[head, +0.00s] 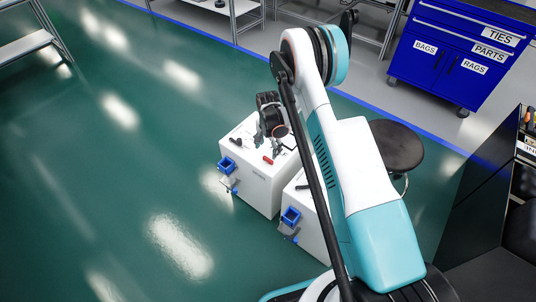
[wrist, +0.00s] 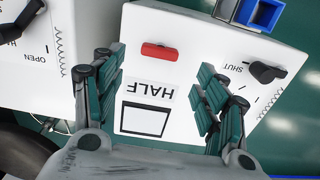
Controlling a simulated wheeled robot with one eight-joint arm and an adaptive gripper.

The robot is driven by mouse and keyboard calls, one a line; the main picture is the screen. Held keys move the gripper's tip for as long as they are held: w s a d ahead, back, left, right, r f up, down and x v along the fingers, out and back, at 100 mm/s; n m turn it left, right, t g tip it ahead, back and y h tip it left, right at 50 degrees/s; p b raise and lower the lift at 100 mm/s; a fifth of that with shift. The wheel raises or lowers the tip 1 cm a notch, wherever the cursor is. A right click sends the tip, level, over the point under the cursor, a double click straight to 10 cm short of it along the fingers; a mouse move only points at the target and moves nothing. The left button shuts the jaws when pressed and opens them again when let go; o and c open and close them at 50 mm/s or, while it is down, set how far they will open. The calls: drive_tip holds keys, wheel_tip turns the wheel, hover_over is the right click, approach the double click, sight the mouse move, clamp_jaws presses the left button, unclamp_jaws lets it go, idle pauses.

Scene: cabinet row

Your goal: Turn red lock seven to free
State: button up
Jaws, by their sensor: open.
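A red bar-shaped handle (wrist: 159,52) lies on the white top of a cabinet (wrist: 190,30), lengthwise across the wrist picture. A label reading HALF (wrist: 148,91) is beside it, with a black-framed blank panel (wrist: 144,119) below. No number seven or word "free" is legible. The red handle also shows in the head view (head: 268,159), just below my gripper (head: 278,141). In the wrist view my gripper (wrist: 160,72) is open and empty, its fingers to either side of the label and the red handle between and beyond the tips. I cannot tell the height gap.
A black knob (wrist: 267,72) marked SHUT is on the same top, right of my fingers. A blue holder (wrist: 258,12) is on its edge. A second white cabinet with a black OPEN knob (wrist: 12,32) stands left. A stool (head: 396,147) and blue drawer cabinet (head: 455,55) stand behind.

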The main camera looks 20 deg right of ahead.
drive_tip(key=shift+r, duration=2.45)
drive_tip(key=s+r+n+t, duration=0.1)
drive_tip(key=s+r+n, duration=0.15)
drive_tip(key=r, duration=0.75)
drive_tip(key=s+r+n+t, duration=0.1)
drive_tip(key=s+r, duration=0.3)
drive_tip(key=r, duration=0.7)
drive_tip(key=s+r+n+t, duration=0.15)
drive_tip(key=s+r, duration=0.25)
drive_tip(key=r, duration=0.6)
drive_tip(key=s+r+n+t, duration=0.2)
drive_tip(key=s+r+n, duration=0.1)
drive_tip(key=s, duration=0.8)
drive_tip(key=s+r+n+t, duration=0.1)
drive_tip(key=s+r+n, duration=0.2)
drive_tip(key=s, duration=0.9)
drive_tip(key=shift+s+r+t, duration=0.15)
drive_tip(key=shift+r+t, duration=0.2)
drive_tip(key=shift+r, duration=0.45)
